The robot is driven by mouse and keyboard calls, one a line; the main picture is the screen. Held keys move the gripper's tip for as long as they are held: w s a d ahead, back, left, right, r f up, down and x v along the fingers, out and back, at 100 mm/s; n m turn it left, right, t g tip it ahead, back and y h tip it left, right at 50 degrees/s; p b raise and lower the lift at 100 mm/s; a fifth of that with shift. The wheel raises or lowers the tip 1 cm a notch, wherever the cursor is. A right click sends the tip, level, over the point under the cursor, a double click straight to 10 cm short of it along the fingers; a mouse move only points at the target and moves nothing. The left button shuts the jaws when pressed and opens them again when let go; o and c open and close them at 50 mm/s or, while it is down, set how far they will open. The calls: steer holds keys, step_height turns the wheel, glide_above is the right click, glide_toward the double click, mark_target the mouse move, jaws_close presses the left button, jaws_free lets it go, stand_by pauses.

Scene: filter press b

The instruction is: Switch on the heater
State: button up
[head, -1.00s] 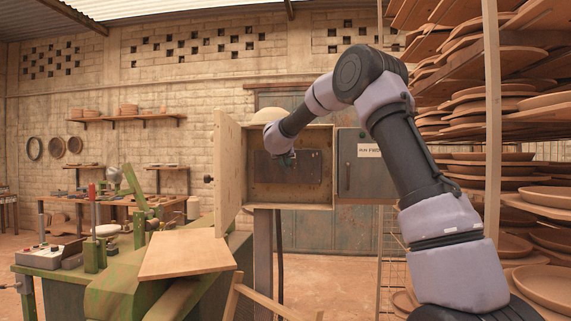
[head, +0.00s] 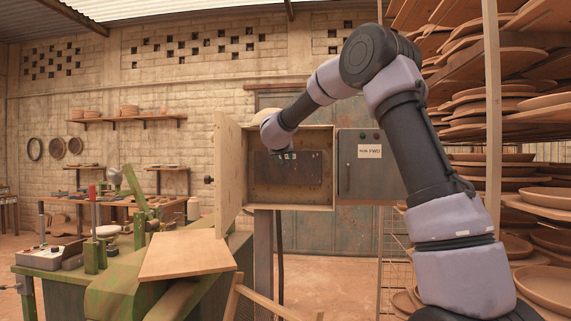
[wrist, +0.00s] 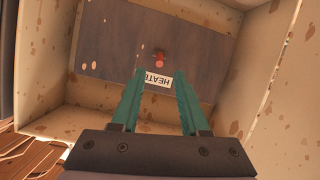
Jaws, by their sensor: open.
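The heater's beige box (head: 262,203) stands open on a post, its door swung out to the left. Inside is a dark back panel (head: 285,172), also filling the upper part of the wrist view (wrist: 110,38). In the wrist view a small red switch (wrist: 158,62) sits on the panel, above a white label (wrist: 158,80) whose visible letters read "HEATI". My gripper (wrist: 159,75) is open and empty. Its green fingers straddle the label in that view, with the switch just beyond the tips; I cannot tell the remaining gap. In the head view my gripper (head: 286,155) is at the box's upper part.
The open door (head: 228,175) and the box walls bound the space around my gripper. A second grey box (head: 362,175) with an "FWD" label is just right. A tilted wooden board (head: 187,254) lies front left. Shelves of clay plates (head: 545,197) stand at the right.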

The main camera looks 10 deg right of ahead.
steer(key=v, duration=0.5)
steer(key=shift+s+a+r, duration=0.1)
steer(key=shift+s+a, duration=0.05)
steer(key=shift+s, duration=0.2)
steer(key=s+r+n+t+y, duration=0.15)
steer(key=s+r+y, duration=0.5)
steer(key=s, duration=0.75)
steer(key=s+d+f+m+g, duration=0.1)
steer(key=s+d+f+g, duration=0.1)
steer(key=s+f, duration=0.3)
steer(key=s+d+f+m+g, duration=0.2)
steer(key=s+f, duration=0.4)
steer(key=s, duration=0.8)
steer(key=s+d+f+m+g, duration=0.1)
steer(key=s+d+f+g, duration=0.2)
steer(key=s, duration=0.7)
step_height(320, 180, down, 3)
steer(key=shift+s+d+f+g+h, duration=0.1)
steer(key=shift+s+d+g+h, duration=0.2)
steer(key=shift+d, duration=0.65)
steer(key=shift+w+m, duration=0.1)
steer(key=shift+m, duration=0.15)
